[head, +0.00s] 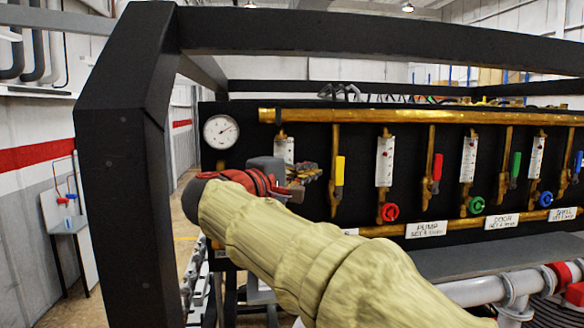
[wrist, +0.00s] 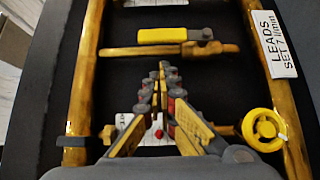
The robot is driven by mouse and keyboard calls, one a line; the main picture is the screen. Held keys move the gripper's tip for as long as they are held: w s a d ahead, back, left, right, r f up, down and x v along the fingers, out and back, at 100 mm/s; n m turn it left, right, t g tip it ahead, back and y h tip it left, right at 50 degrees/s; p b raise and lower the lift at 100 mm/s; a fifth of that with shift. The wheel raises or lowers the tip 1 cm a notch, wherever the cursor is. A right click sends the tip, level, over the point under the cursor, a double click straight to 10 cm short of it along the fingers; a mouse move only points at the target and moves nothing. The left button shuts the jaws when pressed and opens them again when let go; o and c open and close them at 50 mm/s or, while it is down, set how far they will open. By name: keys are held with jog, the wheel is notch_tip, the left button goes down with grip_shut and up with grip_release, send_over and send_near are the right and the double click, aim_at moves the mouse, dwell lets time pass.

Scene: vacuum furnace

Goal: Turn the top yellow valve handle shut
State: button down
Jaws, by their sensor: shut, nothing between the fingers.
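The top yellow valve handle (head: 340,170) is a flat lever on the black panel, upright in the head view along a brass branch pipe. In the wrist view the yellow handle (wrist: 176,35) lies sideways, alongside the brass pipe (wrist: 165,50). My gripper (head: 313,172) is just left of the handle in the head view. In the wrist view my gripper (wrist: 163,68) has its fingertips together and empty, just below the handle and its pipe. I cannot tell whether they touch. A round yellow knob (wrist: 264,130) shows at the right; my arm hides it in the head view.
A long brass pipe (head: 420,116) runs along the panel top. A flow gauge (wrist: 140,130) sits behind my fingers. More levers, red (head: 437,167) and green (head: 516,164), stand to the right. A black frame post (head: 115,180) rises at the left, close to my arm.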

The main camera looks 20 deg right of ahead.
aim_at(339, 179)
jog(key=shift+s+d, duration=0.25)
jog(key=shift+d, duration=0.35)
jog(key=shift+s+d, duration=0.2)
jog(key=shift+d, duration=0.35)
jog(key=shift+s+r, duration=0.1)
